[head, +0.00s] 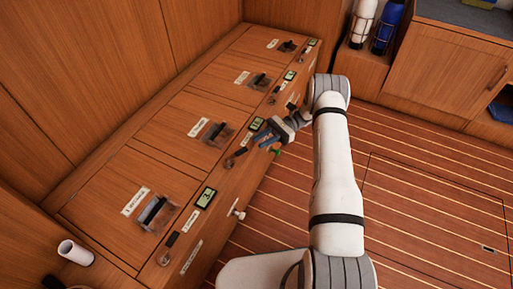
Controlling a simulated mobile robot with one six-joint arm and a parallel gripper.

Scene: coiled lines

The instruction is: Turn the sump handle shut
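Several alike stations run along the wooden bench top, each with a white label, a dark part in a clear housing and a small green display. The label lettering is too small to read, so I cannot tell which is the sump. On the bench's front face are a white handle (238,212) at the near station and a small green handle (276,151) farther along. My gripper (262,141) is beside the third display from the far end, at the bench's front edge, just above and left of the green handle. Its blue-grey fingers are small here, and I cannot tell whether they touch anything.
The near display (206,198) and near housing (155,212) stand clear of my arm. A white cup-like cylinder (76,252) is at the lower left. A white bottle (363,22) and a blue bottle (387,27) stand at the back. The striped floor (420,215) is open at right.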

